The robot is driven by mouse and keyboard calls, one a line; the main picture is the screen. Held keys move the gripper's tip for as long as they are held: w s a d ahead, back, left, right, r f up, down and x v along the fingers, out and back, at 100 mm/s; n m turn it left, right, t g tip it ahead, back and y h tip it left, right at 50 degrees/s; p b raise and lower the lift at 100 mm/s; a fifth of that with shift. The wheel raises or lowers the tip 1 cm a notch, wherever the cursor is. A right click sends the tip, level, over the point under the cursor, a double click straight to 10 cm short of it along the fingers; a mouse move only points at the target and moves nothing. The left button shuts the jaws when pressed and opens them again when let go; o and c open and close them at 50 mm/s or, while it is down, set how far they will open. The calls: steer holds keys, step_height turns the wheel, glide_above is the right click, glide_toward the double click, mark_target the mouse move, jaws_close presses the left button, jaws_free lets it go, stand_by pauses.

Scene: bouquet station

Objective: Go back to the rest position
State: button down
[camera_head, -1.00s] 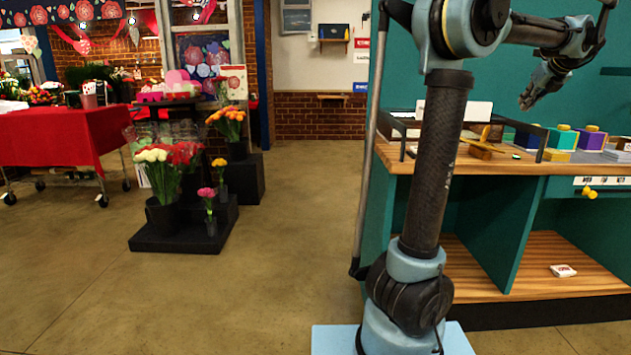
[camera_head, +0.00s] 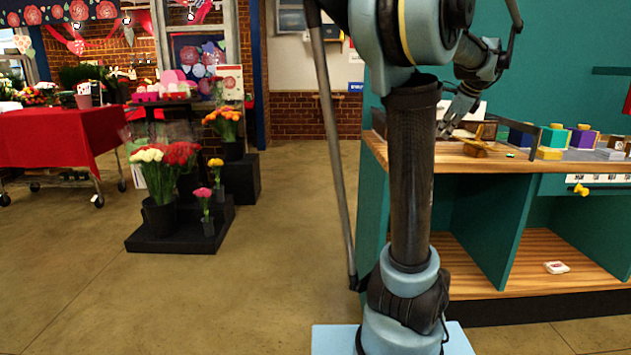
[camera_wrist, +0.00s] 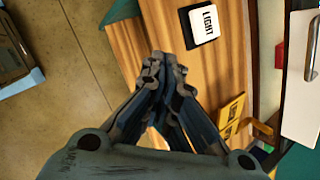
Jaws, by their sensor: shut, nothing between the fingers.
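My gripper (camera_head: 446,129) hangs over the left part of the wooden counter (camera_head: 480,160) in the head view, partly behind my own arm. In the wrist view my gripper (camera_wrist: 165,65) has its fingers together with nothing between them. The wooden counter (camera_wrist: 160,25) lies below it, with the counter's edge and the floor to the left.
A black-and-white "LIGHT" block (camera_wrist: 203,25) and a yellow piece (camera_wrist: 232,115) lie on the counter. Several coloured boxes (camera_head: 583,137) stand further right. A flower stand (camera_head: 172,240) and red-clothed table (camera_head: 60,135) are at left; the floor (camera_head: 290,200) between is open.

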steer(key=s+a+f+n+g, duration=0.3)
steer(key=s+a+f+n, duration=1)
steer(key=a, duration=0.4)
steer(key=s+a+f+n+h, duration=0.1)
steer(key=s+a+f+n, duration=0.1)
steer(key=s+f+n, duration=0.3)
steer(key=s+a+f+n+g, duration=0.1)
steer(key=s+a+f+n, duration=0.2)
steer(key=s+f, duration=0.6)
step_height(320, 180, down, 2)
steer(key=n, duration=0.2)
steer(key=shift+a+f+n+h, duration=0.2)
steer(key=shift+n+h, duration=0.2)
steer(key=shift+w+f, duration=0.2)
steer(key=shift+w, duration=0.3)
steer(key=shift+s+r, duration=0.1)
